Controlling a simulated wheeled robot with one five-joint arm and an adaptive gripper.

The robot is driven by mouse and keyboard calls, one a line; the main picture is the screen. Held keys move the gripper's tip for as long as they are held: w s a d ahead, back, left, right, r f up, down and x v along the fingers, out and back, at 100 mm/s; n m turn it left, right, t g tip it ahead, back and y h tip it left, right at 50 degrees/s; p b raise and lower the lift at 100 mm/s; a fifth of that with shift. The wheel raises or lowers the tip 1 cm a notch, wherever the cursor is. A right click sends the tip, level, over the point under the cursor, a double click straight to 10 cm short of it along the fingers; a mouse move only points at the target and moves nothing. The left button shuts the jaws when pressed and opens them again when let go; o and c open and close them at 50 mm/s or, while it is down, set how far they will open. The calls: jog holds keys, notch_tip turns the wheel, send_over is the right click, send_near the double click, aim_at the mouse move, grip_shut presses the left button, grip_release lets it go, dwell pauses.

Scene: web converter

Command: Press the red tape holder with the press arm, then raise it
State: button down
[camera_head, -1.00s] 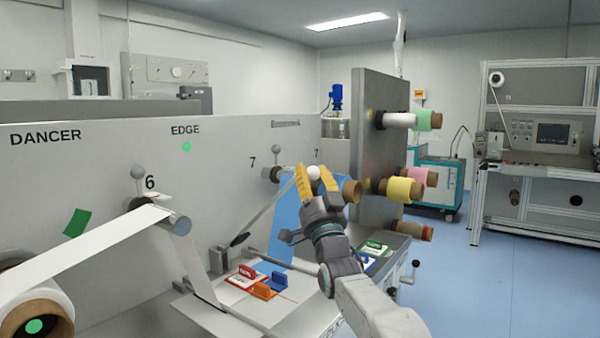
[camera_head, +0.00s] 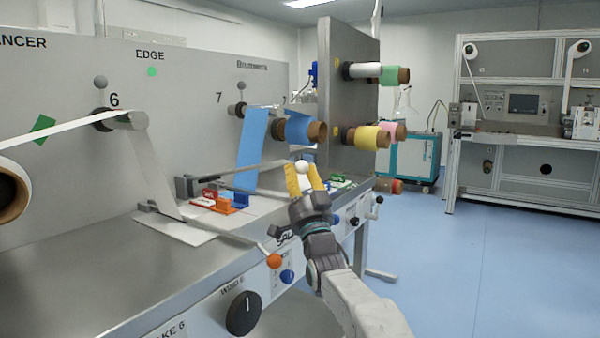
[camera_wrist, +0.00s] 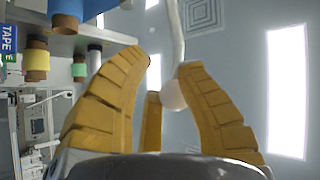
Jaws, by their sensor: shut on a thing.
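The press arm (camera_head: 272,165) is a thin grey bar that slants gently up to the right, ending in a white ball knob (camera_head: 301,167). My gripper (camera_head: 306,176) has yellow fingers shut around that knob. The wrist view shows the knob (camera_wrist: 172,95) between the fingers, with its pale rod running upward. The red tape holder (camera_head: 210,194) sits on the bench below and left of the knob, near the arm's dark pad. I cannot tell whether the pad touches it.
Orange (camera_head: 221,208) and blue (camera_head: 240,200) holders stand beside the red one. A blue web (camera_head: 252,150) hangs behind them. An orange ball handle (camera_head: 274,260) and a black knob (camera_head: 243,313) are at the bench front. The floor to the right is clear.

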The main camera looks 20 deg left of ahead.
notch_tip(320, 180, down, 2)
jog(key=shift+s+a+f+b, duration=0.1)
jog(key=shift+a+b, duration=0.05)
jog(key=shift+b, duration=0.25)
jog(key=c, duration=2)
grip_release()
jog(key=shift+r, duration=0.2)
jog(key=shift+o, duration=0.9)
jog(key=o, duration=0.9)
jog(key=shift+d+r, duration=0.2)
jog(key=shift+f, duration=0.2)
